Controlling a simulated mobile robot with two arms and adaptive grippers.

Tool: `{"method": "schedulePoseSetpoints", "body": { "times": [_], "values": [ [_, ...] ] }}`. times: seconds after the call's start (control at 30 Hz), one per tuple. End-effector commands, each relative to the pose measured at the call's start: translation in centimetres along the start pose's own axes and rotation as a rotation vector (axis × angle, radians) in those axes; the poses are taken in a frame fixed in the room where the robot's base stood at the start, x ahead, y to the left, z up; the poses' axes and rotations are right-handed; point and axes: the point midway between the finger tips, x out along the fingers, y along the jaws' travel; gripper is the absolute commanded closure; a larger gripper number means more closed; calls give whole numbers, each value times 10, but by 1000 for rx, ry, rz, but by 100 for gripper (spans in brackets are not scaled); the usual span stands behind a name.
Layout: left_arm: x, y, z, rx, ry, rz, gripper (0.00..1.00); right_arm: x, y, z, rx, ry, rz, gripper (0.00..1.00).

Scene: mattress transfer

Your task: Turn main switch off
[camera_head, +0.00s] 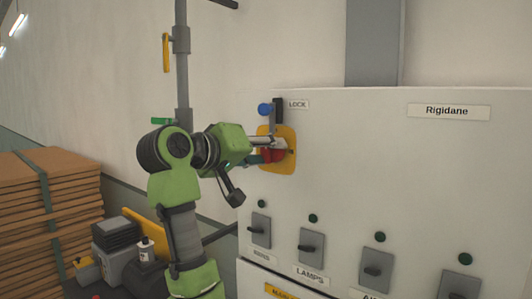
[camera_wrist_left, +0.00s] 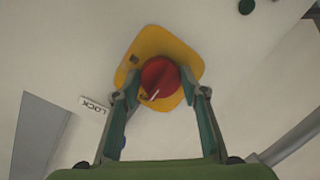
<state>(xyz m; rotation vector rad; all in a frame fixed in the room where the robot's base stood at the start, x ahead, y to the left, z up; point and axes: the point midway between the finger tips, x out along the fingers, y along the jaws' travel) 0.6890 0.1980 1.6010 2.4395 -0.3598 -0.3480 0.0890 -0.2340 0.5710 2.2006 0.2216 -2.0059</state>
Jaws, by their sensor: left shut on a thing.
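The main switch is a red rotary knob on a yellow plate (camera_head: 290,160), on the upper left of the white cabinet. In the left wrist view the red knob (camera_wrist_left: 159,77) shows in front of its yellow plate (camera_wrist_left: 178,42). My left gripper (camera_head: 268,150) is at the knob in the head view. In the wrist view its two fingers (camera_wrist_left: 160,95) stand on either side of the knob, shut on it. The fingers and arm hide part of the knob in the head view. My right gripper is in neither view.
A blue-knobbed lock (camera_head: 265,109) and a LOCK label (camera_head: 298,104) are just above the switch. Several smaller black switches (camera_head: 311,246) with green lamps line the cabinet below. Stacked brown boards (camera_head: 45,215) stand at left, beside cluttered equipment (camera_head: 115,238).

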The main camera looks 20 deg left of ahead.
Motion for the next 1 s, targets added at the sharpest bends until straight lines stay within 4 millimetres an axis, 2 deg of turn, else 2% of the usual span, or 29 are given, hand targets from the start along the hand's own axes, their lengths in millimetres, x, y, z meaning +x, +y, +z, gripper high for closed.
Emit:
{"method": "schedulePoseSetpoints", "body": {
  "times": [0.33, 0.37, 0.4, 0.77, 0.87, 1.0],
  "values": [
    [0, 0, 0, -7, -1, 1, 82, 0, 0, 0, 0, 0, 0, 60],
    [0, 0, 0, -7, -1, 1, 53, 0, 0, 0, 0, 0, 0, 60],
    [0, 0, 0, -6, -1, 1, 43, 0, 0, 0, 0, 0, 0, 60],
    [-1, 0, 0, -4, 1, 1, 43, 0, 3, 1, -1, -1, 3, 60],
    [-10, 0, -2, -4, 4, 2, 43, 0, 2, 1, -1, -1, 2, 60],
    [-34, 0, -2, -2, 6, 2, 43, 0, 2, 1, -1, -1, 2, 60]
  ]
}}
